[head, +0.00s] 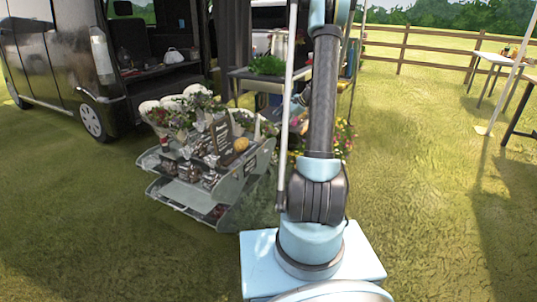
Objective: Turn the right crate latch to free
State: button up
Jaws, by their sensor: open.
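I cannot make out the right crate latch or a clear crate in the head view. My arm rises from its base at the lower middle and leaves through the top edge, so my gripper is out of the picture. The arm hides part of the area behind it, around the display table and the flowers.
A tiered grey stand (257,168) with white flowers (185,98) and small goods stands left of my arm. Behind it are a table with a green plant (268,65) and a dark van (75,60). A wooden fence (440,46) runs behind.

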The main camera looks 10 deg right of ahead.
jog(key=w+d+f+m+t+y, duration=0.1)
jog(key=w+d+f+m, duration=0.1)
jog(key=w+d+f, duration=0.3)
jog(key=w+d+f+m+y, duration=0.1)
jog(key=w+f+m, duration=0.25)
jog(key=f, duration=0.35)
jog(key=m+t+y, duration=0.1)
jog(key=m+t, duration=0.1)
jog(key=m, duration=0.1)
send_near(267, 151)
jog(key=x, duration=0.9)
jog(key=shift+w+d, duration=0.1)
jog(key=shift+d, duration=0.05)
jog(key=c, duration=1.1)
